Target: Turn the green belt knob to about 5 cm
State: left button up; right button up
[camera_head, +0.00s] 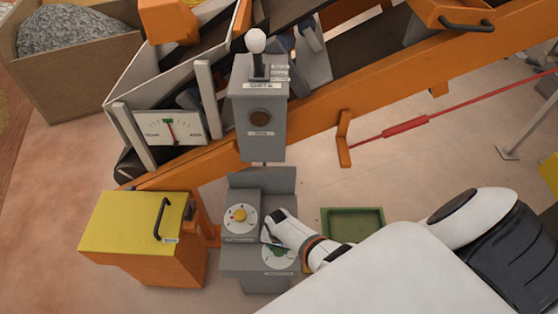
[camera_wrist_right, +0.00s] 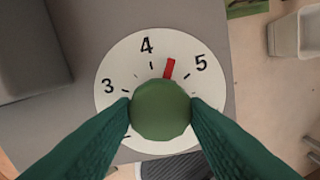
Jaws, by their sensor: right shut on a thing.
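The green knob (camera_wrist_right: 160,110) sits in the middle of a white dial (camera_wrist_right: 118,70) with black numbers. A red pointer (camera_wrist_right: 169,69) points about midway between 4 and 5. My right gripper (camera_wrist_right: 160,112) is shut on the green knob, one green finger on each side. In the head view, the right gripper (camera_head: 270,240) reaches in from the right over the lower dial (camera_head: 290,260) of a grey panel and partly covers it. My left gripper does not show.
A second dial with a yellow knob (camera_head: 239,214) is just up and left on the grey panel (camera_head: 242,264). A grey lever box (camera_head: 260,125) stands behind. An orange bin with a yellow lid (camera_head: 130,220) is at left; a green tray (camera_head: 352,222) is at right.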

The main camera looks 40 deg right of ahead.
jog(key=m, duration=0.6)
jog(key=shift+w+p, duration=0.1)
jog(key=shift+p, duration=0.2)
dwell(0.4)
jog(key=o, duration=1)
jog(key=shift+c, duration=0.2)
jog(key=shift+r+p, duration=0.35)
jog(key=shift+r, duration=0.2)
notch_tip(320, 180, up, 11)
jog(key=p, duration=0.3)
